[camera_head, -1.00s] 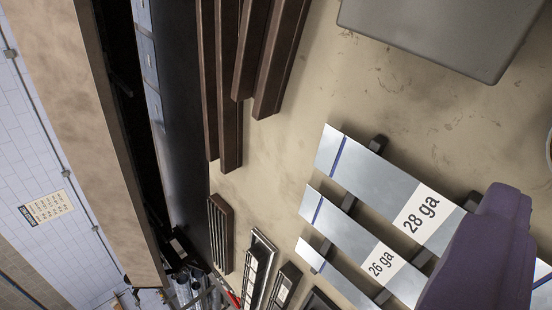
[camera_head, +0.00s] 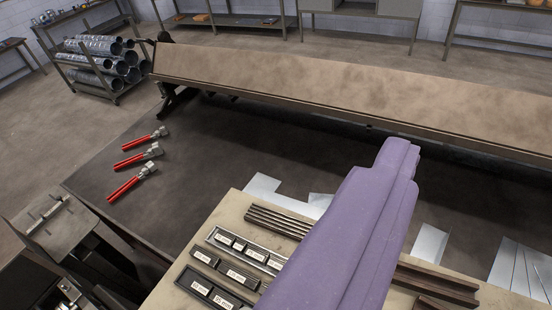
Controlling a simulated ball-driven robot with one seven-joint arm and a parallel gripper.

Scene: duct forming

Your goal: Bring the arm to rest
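My gripper (camera_head: 398,150) shows as a long purple shape rising from the bottom middle of the head view, tip toward the upper right. It hangs over the tan bench (camera_head: 165,287) and the dark surface behind it. Its fingers cannot be told apart, so I cannot tell whether it is open or shut. No held object shows. The gripper hides part of the bench and the sheet metal pieces beyond it.
Several labelled dark blocks (camera_head: 217,271) and ribbed bars (camera_head: 275,221) lie on the bench. Red-handled tools (camera_head: 130,185) lie on the dark table (camera_head: 220,170). A long tan-faced beam (camera_head: 330,92) crosses behind. Sheet pieces (camera_head: 428,247) lie right. A rack of ducts (camera_head: 98,68) stands far left.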

